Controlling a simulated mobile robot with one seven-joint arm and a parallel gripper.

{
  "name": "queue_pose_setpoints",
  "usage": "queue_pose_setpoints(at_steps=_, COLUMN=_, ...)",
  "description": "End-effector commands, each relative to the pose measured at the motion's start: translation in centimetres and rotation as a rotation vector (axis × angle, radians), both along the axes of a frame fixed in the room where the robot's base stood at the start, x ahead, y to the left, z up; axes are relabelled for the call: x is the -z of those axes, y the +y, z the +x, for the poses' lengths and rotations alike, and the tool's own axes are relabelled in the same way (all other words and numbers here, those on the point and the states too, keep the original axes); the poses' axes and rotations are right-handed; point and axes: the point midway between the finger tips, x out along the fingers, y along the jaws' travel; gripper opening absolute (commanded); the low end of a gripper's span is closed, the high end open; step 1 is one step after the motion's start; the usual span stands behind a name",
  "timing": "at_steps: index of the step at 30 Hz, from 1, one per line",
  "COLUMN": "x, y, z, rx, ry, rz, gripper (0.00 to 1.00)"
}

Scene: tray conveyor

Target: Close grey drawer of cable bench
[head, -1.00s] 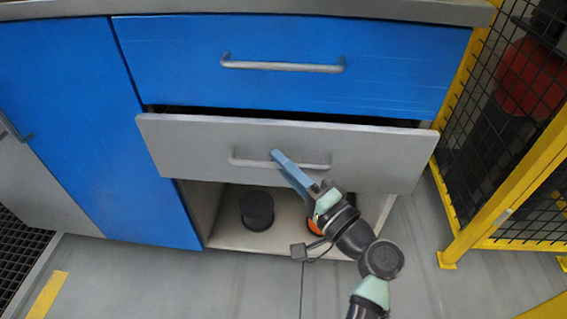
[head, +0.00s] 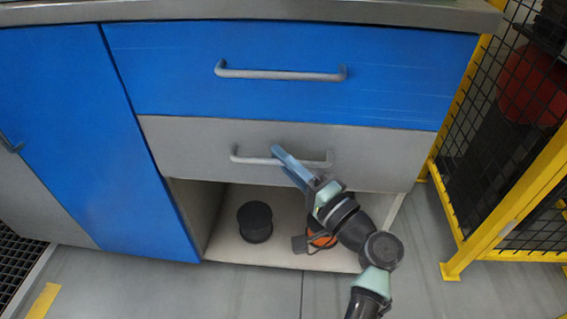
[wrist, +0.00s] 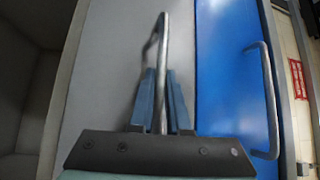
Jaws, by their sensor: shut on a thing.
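The grey drawer (head: 200,145) sits below the blue drawer (head: 160,65) of the bench, its front about flush with the blue one. No dark gap shows above it. Its bar handle (head: 250,160) runs across the middle of its front. In the wrist view the handle (wrist: 162,45) passes between the two blue fingers of my gripper (wrist: 160,95), with the grey drawer front (wrist: 110,70) behind. The fingers hide part of the handle in the head view.
Below is an open shelf (head: 225,225) with a black spool (head: 255,222) and an orange item (head: 320,236) partly behind my arm. A yellow mesh fence (head: 480,235) stands close on the right. The floor (head: 200,295) in front is clear.

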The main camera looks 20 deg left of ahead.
Motion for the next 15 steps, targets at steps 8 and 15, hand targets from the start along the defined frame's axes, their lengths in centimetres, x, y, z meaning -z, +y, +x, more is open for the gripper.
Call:
queue_pose_setpoints(at_steps=8, x=0.05, y=-0.03, z=0.16, rx=0.006, ry=0.001, rz=-0.002, gripper=0.45)
queue_pose_setpoints(at_steps=15, x=0.2, y=0.0, z=0.11, rx=0.005, ry=0.004, rz=-0.003, gripper=0.45)
